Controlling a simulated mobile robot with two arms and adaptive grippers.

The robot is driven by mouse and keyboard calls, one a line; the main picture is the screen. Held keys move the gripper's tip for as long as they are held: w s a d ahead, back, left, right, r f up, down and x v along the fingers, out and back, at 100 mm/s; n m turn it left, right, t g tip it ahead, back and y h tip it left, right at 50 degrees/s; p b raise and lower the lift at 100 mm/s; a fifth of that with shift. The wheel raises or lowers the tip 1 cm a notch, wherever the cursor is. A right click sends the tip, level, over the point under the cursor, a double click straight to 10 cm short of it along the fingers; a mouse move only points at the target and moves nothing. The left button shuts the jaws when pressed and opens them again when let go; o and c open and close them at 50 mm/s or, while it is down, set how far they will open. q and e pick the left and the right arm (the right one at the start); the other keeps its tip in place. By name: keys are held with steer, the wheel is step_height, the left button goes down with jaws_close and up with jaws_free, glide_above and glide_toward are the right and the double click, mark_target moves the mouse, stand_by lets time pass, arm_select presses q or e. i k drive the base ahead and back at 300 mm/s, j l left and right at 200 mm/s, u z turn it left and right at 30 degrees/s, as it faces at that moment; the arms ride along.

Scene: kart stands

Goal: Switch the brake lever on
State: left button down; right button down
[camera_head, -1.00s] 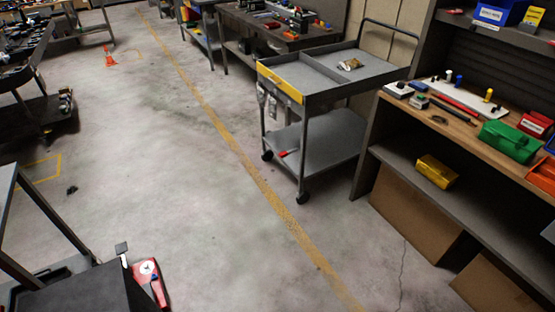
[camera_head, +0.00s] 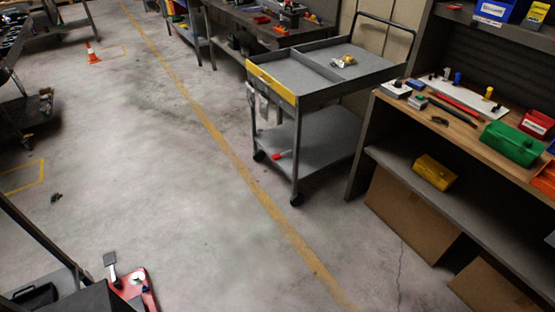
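A thin dark lever-like part with a flat grey head (camera_head: 110,260) stands at the lower left, beside a red part (camera_head: 146,284) with a pale round piece on it. I cannot tell whether this is the brake lever or which position it is in. A dark block at the bottom edge partly covers the area beside it. Neither of my grippers is in view.
A grey two-shelf cart (camera_head: 328,72) stands right of the yellow floor line (camera_head: 232,152). A workbench (camera_head: 455,125) with coloured boxes stands at the right. An orange cone (camera_head: 93,54) is at the far left. The middle floor is clear.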

mark_target(278, 156)
steer(key=i+j, duration=0.15)
steer(key=i, duration=0.3)
steer(key=i+j+z, duration=0.1)
steer(key=i, duration=0.4)
steer(key=i+j+z, duration=0.1)
steer(key=i+j, duration=0.15)
steer(key=i, duration=0.2)
